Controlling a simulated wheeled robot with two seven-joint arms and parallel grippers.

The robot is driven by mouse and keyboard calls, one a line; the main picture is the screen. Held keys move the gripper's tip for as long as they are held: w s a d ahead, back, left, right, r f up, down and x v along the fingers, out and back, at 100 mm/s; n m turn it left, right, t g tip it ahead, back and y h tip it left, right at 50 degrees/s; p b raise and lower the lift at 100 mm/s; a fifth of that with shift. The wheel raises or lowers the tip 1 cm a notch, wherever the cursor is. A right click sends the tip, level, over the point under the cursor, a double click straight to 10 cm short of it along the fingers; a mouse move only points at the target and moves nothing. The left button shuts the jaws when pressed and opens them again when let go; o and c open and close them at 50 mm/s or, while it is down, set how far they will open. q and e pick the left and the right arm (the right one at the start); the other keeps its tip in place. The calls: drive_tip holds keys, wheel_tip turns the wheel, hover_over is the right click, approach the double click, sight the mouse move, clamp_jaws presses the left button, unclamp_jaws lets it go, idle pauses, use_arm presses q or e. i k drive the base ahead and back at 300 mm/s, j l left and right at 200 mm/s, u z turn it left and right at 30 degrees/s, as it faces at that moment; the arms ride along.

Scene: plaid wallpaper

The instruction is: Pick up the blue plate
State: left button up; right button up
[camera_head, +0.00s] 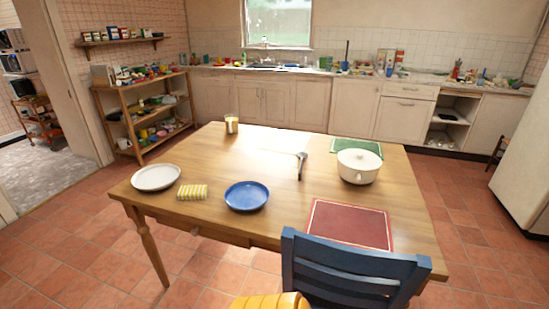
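A round blue plate (246,196) lies flat on the wooden table (250,154), near its front edge and left of the middle. Nothing lies on the plate. Neither of my grippers shows in the head view.
A white plate (156,177) and a yellow striped cloth (193,191) lie left of the blue plate. A red placemat (350,223) and a blue chair (353,266) are at the right front. A white pot (358,166), a ladle (301,166) and a glass (232,124) stand or lie farther back.

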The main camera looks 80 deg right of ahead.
sight(244, 196)
drive_tip(key=z, duration=2.5)
drive_tip(key=i+l+z, duration=0.05)
